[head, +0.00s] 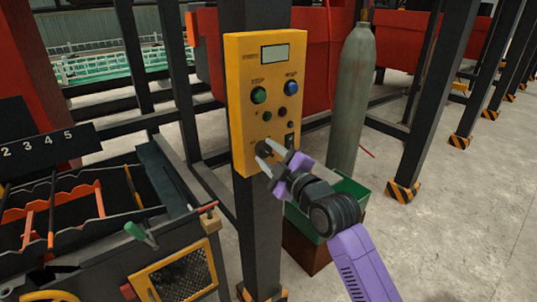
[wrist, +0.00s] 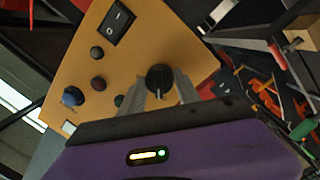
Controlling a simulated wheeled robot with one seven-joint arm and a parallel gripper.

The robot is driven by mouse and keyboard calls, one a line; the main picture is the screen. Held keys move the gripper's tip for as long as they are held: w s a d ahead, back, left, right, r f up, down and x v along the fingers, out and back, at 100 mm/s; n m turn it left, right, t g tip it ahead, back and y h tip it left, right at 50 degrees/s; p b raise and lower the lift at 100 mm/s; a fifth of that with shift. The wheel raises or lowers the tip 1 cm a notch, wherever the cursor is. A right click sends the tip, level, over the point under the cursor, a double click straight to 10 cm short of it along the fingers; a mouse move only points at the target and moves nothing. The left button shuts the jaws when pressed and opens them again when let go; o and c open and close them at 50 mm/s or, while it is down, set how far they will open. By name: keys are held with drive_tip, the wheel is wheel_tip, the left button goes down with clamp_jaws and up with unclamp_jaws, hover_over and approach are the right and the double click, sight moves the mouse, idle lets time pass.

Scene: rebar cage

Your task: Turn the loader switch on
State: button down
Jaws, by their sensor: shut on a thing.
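A yellow control panel (head: 243,75) is mounted on a dark post in the head view, and its face fills much of the wrist view (wrist: 140,55). A black rotary knob (wrist: 159,77) with a pale pointer mark sits near the panel's lower edge. My gripper (head: 267,156) is at this knob, its two fingers shut on either side of it; they also show in the wrist view (wrist: 162,88). In the head view the fingers partly cover the knob. A black rocker switch (wrist: 117,22) is beside it, clear of the fingers. The panel labels are too small to read.
The panel also carries a green button (head: 259,95), a blue knob (head: 291,88), small round buttons and a display (head: 274,52). A grey gas cylinder (head: 352,95) stands right of the post. A rack with orange bars (head: 52,210) is at left. Open floor lies at right.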

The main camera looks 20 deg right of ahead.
drive_tip(key=shift+m, duration=0.3)
drive_tip(key=m, duration=0.3)
drive_tip(key=shift+a+r+m+g+p, duration=0.1)
drive_tip(key=shift+m+g+p, duration=0.2)
drive_tip(key=shift+m, duration=0.1)
drive_tip(key=m+p, duration=0.1)
drive_tip(key=m, duration=0.3)
drive_tip(key=shift+g, duration=0.3)
drive_tip(key=m+p, duration=0.1)
drive_tip(key=m, duration=0.3)
drive_tip(key=shift+r+y, duration=0.1)
drive_tip(key=shift+y, duration=0.3)
drive_tip(key=shift+d+m+y+p, duration=0.15)
drive_tip(key=shift+m+p, duration=0.25)
drive_tip(key=shift+m, duration=0.6)
drive_tip(key=shift+d+m+y+p, duration=0.15)
drive_tip(key=shift+m+p, duration=0.2)
drive_tip(key=shift+m, duration=0.65)
drive_tip(key=shift+a, duration=0.1)
drive_tip(key=c, duration=0.9)
unclamp_jaws()
